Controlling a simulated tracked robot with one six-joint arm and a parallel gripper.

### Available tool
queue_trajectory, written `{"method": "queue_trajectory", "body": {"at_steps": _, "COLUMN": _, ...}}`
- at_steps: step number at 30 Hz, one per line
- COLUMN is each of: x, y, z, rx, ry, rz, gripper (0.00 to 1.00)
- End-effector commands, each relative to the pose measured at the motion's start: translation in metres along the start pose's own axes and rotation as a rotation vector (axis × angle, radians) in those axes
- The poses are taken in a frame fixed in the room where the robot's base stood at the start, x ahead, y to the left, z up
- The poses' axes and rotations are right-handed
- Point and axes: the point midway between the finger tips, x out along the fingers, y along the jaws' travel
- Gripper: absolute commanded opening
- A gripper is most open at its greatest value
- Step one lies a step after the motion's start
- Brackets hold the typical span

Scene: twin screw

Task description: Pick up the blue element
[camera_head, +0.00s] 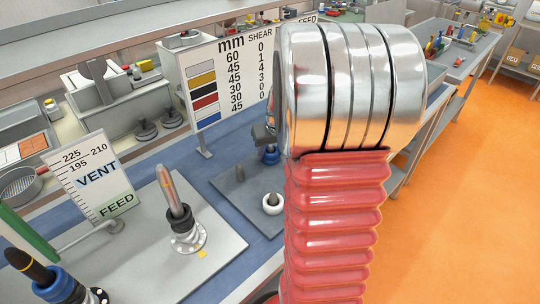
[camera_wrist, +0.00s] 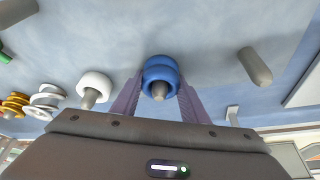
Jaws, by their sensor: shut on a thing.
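The blue element (camera_wrist: 161,73) is a thick ring between the two purple fingers of my gripper (camera_wrist: 158,96) in the wrist view. The fingers press on it from both sides. A grey peg tip shows in the middle of the ring. In the head view the blue element (camera_head: 271,157) sits low over the grey plate, right under my gripper (camera_head: 266,144). My own arm hides part of the gripper there. I cannot tell whether the ring still rests on the plate.
A white ring (camera_head: 272,203) stands around a peg near the blue element. White spools (camera_wrist: 47,98) and gold spools (camera_wrist: 15,104) stand farther off. The sign board (camera_head: 230,76) stands close to the gripper.

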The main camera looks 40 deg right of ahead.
Motion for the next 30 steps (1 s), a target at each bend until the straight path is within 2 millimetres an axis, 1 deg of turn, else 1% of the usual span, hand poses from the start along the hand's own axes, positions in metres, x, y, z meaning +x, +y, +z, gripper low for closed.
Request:
{"method": "queue_trajectory", "body": {"at_steps": 1, "x": 0.0, "y": 0.0, "z": 0.0, "rx": 0.0, "ry": 0.0, "rz": 0.0, "gripper": 0.17}}
{"method": "queue_trajectory", "body": {"at_steps": 3, "x": 0.0, "y": 0.0, "z": 0.0, "rx": 0.0, "ry": 0.0, "rz": 0.0, "gripper": 0.12}}
{"method": "queue_trajectory", "body": {"at_steps": 11, "x": -0.001, "y": 0.0, "z": -0.001, "rx": 0.0, "ry": 0.001, "rz": 0.0, "gripper": 0.12}}
{"method": "queue_trajectory", "body": {"at_steps": 14, "x": -0.006, "y": 0.0, "z": -0.003, "rx": 0.0, "ry": 0.003, "rz": 0.001, "gripper": 0.12}}
{"method": "queue_trajectory", "body": {"at_steps": 20, "x": -0.028, "y": 0.001, "z": -0.013, "rx": 0.0, "ry": 0.005, "rz": 0.002, "gripper": 0.12}}
{"method": "queue_trajectory", "body": {"at_steps": 27, "x": -0.068, "y": 0.001, "z": -0.029, "rx": 0.0, "ry": 0.005, "rz": 0.002, "gripper": 0.12}}
{"method": "queue_trajectory", "body": {"at_steps": 30, "x": -0.081, "y": 0.001, "z": -0.034, "rx": 0.0, "ry": 0.003, "rz": 0.001, "gripper": 0.12}}
